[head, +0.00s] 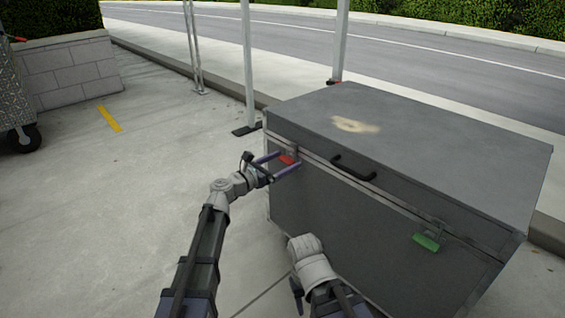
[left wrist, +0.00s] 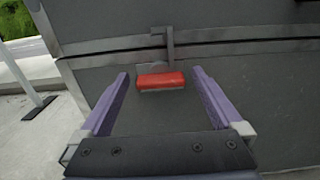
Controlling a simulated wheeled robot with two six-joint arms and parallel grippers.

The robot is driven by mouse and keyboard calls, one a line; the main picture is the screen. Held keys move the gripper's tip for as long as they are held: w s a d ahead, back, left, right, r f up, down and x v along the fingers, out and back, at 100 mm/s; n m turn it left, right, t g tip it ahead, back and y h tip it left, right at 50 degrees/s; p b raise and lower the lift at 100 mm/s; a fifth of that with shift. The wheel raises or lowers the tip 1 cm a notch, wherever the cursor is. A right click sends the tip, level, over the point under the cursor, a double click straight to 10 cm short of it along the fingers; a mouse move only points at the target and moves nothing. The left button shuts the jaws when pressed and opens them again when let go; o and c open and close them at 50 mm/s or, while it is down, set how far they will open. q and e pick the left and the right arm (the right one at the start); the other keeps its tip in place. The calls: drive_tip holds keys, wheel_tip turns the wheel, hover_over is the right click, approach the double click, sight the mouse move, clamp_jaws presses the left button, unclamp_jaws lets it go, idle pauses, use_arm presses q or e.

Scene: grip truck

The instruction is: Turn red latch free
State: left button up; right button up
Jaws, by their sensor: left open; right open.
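The red latch (head: 287,160) is on the front of the grey case, near its left end at the lid seam. In the left wrist view the red latch (left wrist: 161,80) has a flat red tab lying sideways, with a grey metal hook above it crossing the seam. My left gripper (head: 282,162) is open, its two fingers on either side of the latch, with gaps to the red tab in the left wrist view (left wrist: 160,84). My right gripper (head: 297,296) is low in the head view, in front of the case; its fingers are mostly hidden.
The grey case (head: 450,150) has a black handle (head: 352,168) in the middle and a green latch (head: 426,242) at right. Metal poles (head: 249,70) stand behind it. A wheeled cart (head: 14,105) is at far left. Open pavement (head: 140,190) lies left of the case.

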use_arm(q)
drive_tip(key=c, duration=1.3)
drive_tip(key=m, duration=0.5)
drive_tip(key=shift+s+d, duration=0.1)
drive_tip(key=m, duration=0.4)
drive_tip(key=shift+f, duration=0.1)
drive_tip(key=m, duration=0.5)
drive_tip(key=shift+s, duration=0.1)
drive_tip(key=shift+f+m, duration=0.1)
drive_tip(key=shift+m, duration=2.1)
drive_tip(key=o, duration=1.3)
